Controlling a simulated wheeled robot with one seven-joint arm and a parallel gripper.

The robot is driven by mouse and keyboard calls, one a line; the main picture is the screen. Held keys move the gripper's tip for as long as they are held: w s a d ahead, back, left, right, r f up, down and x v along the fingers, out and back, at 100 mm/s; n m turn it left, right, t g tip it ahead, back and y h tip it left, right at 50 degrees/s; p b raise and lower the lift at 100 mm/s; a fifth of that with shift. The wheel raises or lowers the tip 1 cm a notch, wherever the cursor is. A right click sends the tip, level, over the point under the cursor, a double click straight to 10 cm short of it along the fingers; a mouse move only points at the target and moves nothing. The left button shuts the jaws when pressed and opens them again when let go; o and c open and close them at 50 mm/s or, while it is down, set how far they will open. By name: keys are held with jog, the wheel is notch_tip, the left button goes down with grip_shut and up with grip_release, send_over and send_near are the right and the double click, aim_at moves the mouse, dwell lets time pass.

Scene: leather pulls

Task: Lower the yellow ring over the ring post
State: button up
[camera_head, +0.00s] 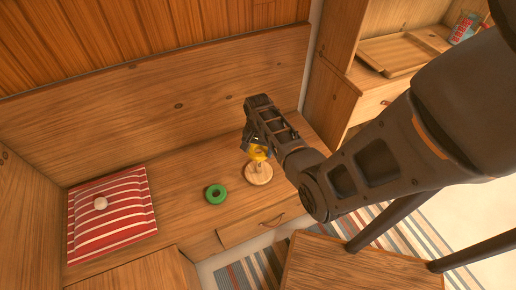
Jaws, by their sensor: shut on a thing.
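The yellow ring (257,154) shows just under my gripper (254,147), which is shut on it. The ring post has a round pale wooden base (258,175) on the wooden bench, with a short upright peg (259,167) in its middle. The yellow ring is at the top of the peg in this view. I cannot tell whether the peg is inside the ring or behind it. My gripper hides part of the ring and the fingertips are small and dark.
A green ring (216,194) lies on the bench left of the post. A drawer front (262,224) is below the post. A wooden tray (397,55) lies at upper right.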

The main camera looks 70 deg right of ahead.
jog(key=shift+f+b, duration=3.95)
jog(key=shift+f, duration=0.35)
jog(key=shift+f, duration=0.1)
jog(key=shift+f+b, duration=0.4)
jog(key=o, duration=0.8)
jog(key=shift+r, duration=0.1)
jog(key=shift+r+p, duration=0.7)
jog(key=shift+r, duration=3.2)
